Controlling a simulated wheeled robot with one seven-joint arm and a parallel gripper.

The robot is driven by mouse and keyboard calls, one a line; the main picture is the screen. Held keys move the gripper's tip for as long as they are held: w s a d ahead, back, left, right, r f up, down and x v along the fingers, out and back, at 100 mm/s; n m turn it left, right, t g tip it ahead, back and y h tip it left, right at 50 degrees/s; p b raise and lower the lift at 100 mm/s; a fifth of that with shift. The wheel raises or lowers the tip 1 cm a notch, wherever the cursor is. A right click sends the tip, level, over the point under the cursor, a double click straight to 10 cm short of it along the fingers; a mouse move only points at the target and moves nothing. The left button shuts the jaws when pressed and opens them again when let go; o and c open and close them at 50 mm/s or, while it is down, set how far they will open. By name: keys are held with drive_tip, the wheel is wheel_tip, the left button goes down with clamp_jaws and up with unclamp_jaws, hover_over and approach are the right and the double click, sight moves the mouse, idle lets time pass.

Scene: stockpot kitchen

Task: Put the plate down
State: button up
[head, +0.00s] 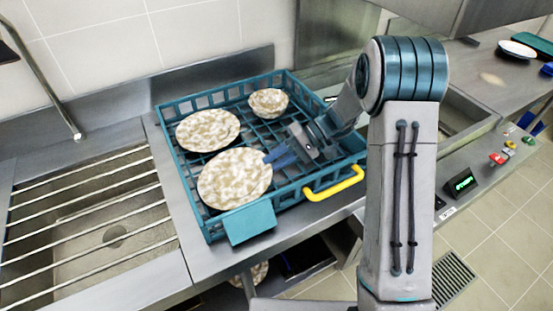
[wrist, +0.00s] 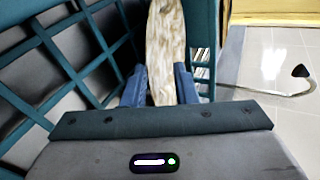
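A speckled cream-and-brown plate (head: 234,178) is at the front left of the teal dish rack (head: 286,197). My gripper (head: 276,157) reaches in from the right, and its blue fingers are at the plate's right edge. In the wrist view the plate (wrist: 166,45) stands edge-on between the two fingers (wrist: 160,88), which are shut on it. I cannot tell whether the plate touches the rack floor. A second speckled plate (head: 207,130) lies in the rack at the back left, and a speckled bowl (head: 268,102) sits at the back.
A sink with metal bars (head: 85,215) is on the left. The rack has a yellow handle (head: 334,184) and a teal tab (head: 250,222) at its front. A white plate (head: 517,49) lies on the far right counter. The rack's middle is bare.

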drive_tip(key=b+v, duration=0.2)
drive_tip(key=v, duration=0.9)
drive_tip(key=s+d+r+m+t+h, duration=0.1)
drive_tip(key=s+d+t+h, duration=0.1)
drive_tip(key=s, duration=0.5)
drive_tip(key=s+d+r+m+t+h, duration=0.1)
drive_tip(key=s+d+t+h, duration=0.2)
drive_tip(key=s, duration=0.5)
drive_tip(key=s+d+r+m+t+h, duration=0.1)
drive_tip(key=s+d+m+t+h, duration=0.1)
drive_tip(key=s+d+h, duration=0.2)
drive_tip(key=s+h, duration=0.2)
drive_tip(key=s, duration=0.2)
drive_tip(key=shift+r+t, duration=0.4)
